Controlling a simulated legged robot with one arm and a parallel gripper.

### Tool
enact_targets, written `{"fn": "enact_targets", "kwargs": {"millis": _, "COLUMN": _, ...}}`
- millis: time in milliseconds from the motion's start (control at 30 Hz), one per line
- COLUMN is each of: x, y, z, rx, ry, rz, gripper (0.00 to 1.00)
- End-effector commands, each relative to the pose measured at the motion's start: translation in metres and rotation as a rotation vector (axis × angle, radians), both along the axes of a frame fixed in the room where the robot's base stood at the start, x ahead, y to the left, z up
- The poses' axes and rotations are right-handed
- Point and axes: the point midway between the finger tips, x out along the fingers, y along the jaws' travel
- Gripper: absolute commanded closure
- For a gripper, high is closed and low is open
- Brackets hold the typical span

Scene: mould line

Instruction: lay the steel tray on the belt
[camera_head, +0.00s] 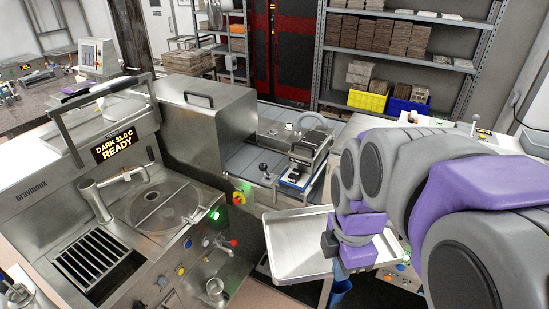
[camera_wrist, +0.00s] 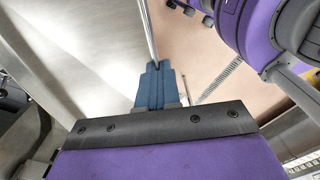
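The steel tray (camera_head: 298,240) is a shallow, bright metal tray with a raised rim, in front of the machine in the head view. In the wrist view the tray (camera_wrist: 75,50) fills the left side, its rim running up from between my fingers. My gripper (camera_wrist: 157,72) has its blue fingers closed on that rim. The tray looks held up from its right side, roughly level in the head view. My wrist covers part of its right end. A pale flat strip, seemingly the belt (camera_head: 242,162), comes out of the steel housing beyond the tray. Part of it is hidden by fittings.
The steel housing (camera_head: 207,115) stands left of the strip. A black device (camera_head: 308,150) and a joystick (camera_head: 264,170) stand at its right. A yellow-red emergency button (camera_head: 240,197) is between tray and machine. The machine with basin (camera_head: 172,208) and taps is at left. Shelves stand behind.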

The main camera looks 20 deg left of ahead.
Motion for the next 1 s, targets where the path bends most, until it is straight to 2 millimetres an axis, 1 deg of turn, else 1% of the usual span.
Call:
{"fn": "enact_targets", "kwargs": {"millis": 167, "x": 0.022, "y": -0.024, "z": -0.021, "rx": 0.000, "ry": 0.000, "rz": -0.258, "gripper": 1.00}}
{"fn": "enact_targets", "kwargs": {"millis": 267, "x": 0.039, "y": -0.042, "z": -0.038, "rx": -0.003, "ry": 0.004, "rz": -0.456, "gripper": 1.00}}
{"fn": "enact_targets", "kwargs": {"millis": 367, "x": 0.062, "y": -0.064, "z": -0.061, "rx": -0.006, "ry": 0.004, "rz": -0.714, "gripper": 1.00}}
{"fn": "enact_targets", "kwargs": {"millis": 500, "x": 0.099, "y": -0.096, "z": -0.096, "rx": -0.009, "ry": 0.000, "rz": -1.135, "gripper": 1.00}}
{"fn": "enact_targets", "kwargs": {"millis": 633, "x": 0.128, "y": -0.119, "z": -0.122, "rx": -0.008, "ry": -0.004, "rz": -1.465, "gripper": 1.00}}
{"fn": "enact_targets", "kwargs": {"millis": 700, "x": 0.138, "y": -0.129, "z": -0.133, "rx": -0.008, "ry": -0.006, "rz": -1.596, "gripper": 1.00}}
{"fn": "enact_targets", "kwargs": {"millis": 800, "x": 0.150, "y": -0.141, "z": -0.145, "rx": -0.009, "ry": -0.007, "rz": -1.747, "gripper": 1.00}}
{"fn": "enact_targets", "kwargs": {"millis": 1000, "x": 0.171, "y": -0.159, "z": -0.164, "rx": -0.009, "ry": -0.007, "rz": -1.986, "gripper": 1.00}}
